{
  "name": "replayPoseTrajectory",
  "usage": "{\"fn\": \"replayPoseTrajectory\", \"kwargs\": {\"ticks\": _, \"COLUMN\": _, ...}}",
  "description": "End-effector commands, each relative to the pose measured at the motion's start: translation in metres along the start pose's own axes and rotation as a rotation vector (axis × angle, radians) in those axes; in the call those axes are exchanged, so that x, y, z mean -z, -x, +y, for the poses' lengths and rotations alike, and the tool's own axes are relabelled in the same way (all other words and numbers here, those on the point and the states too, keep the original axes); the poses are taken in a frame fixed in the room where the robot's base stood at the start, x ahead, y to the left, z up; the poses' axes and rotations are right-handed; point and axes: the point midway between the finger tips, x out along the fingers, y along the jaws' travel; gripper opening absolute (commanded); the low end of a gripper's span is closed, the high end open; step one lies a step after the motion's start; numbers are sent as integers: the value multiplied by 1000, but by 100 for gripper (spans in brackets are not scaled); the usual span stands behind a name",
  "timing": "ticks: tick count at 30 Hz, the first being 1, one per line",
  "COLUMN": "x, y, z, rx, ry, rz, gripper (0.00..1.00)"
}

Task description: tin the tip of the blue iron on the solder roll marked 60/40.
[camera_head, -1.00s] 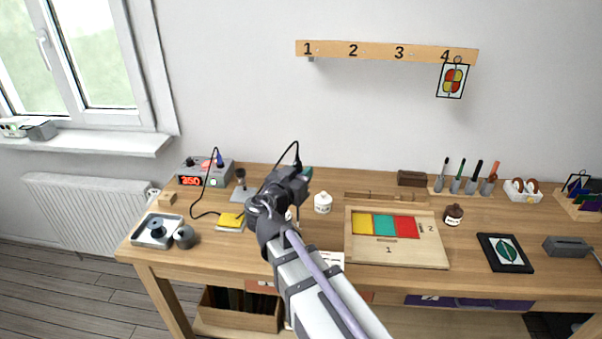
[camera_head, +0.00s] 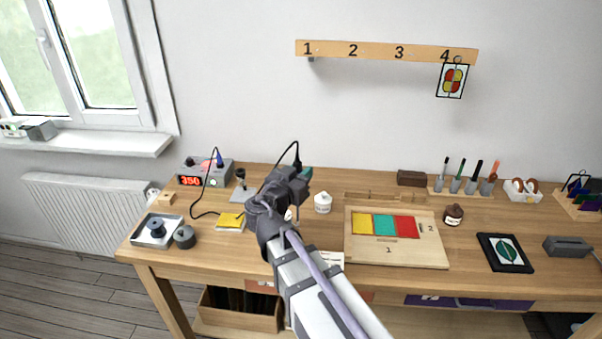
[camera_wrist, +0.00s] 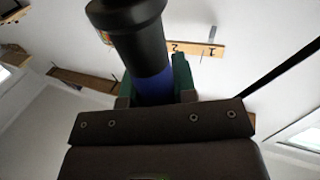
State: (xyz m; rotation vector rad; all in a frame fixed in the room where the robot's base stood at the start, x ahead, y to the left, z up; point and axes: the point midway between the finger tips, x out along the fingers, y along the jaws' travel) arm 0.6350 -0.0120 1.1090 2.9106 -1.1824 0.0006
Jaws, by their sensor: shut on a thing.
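My gripper (camera_head: 303,176) is above the left-middle part of the bench. In the wrist view its green fingers (camera_wrist: 182,75) are shut around the blue part of the iron's handle (camera_wrist: 153,88), with a thick black section above the blue. A black cord rises and loops beside my gripper in the head view. The iron's tip is hidden in both views. Two dark grey spool-like rolls are at the bench's left: one (camera_head: 157,229) in a grey tray, one (camera_head: 184,237) beside it. No 60/40 marking is readable on either, and my arm hides part of the bench.
A station (camera_head: 205,173) showing 350, a dark stand (camera_head: 240,186) and a yellow pad (camera_head: 231,220) are left of my arm. A white jar (camera_head: 322,202) is close on the right. A wooden board (camera_head: 395,256) with coloured panes lies further right.

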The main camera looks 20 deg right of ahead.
Motion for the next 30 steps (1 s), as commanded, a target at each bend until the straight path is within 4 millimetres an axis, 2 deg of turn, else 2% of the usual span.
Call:
{"fn": "replayPoseTrajectory", "kwargs": {"ticks": 7, "x": 5, "y": 0, "z": 0, "rx": 0, "ry": -1, "rz": -1, "gripper": 2}}
{"fn": "replayPoseTrajectory", "kwargs": {"ticks": 23, "x": 61, "y": 0, "z": 0, "rx": 0, "ry": 0, "rz": 0, "gripper": 2}}
{"fn": "replayPoseTrajectory", "kwargs": {"ticks": 30, "x": 60, "y": 0, "z": 0, "rx": 0, "ry": 0, "rz": 0, "gripper": 2}}
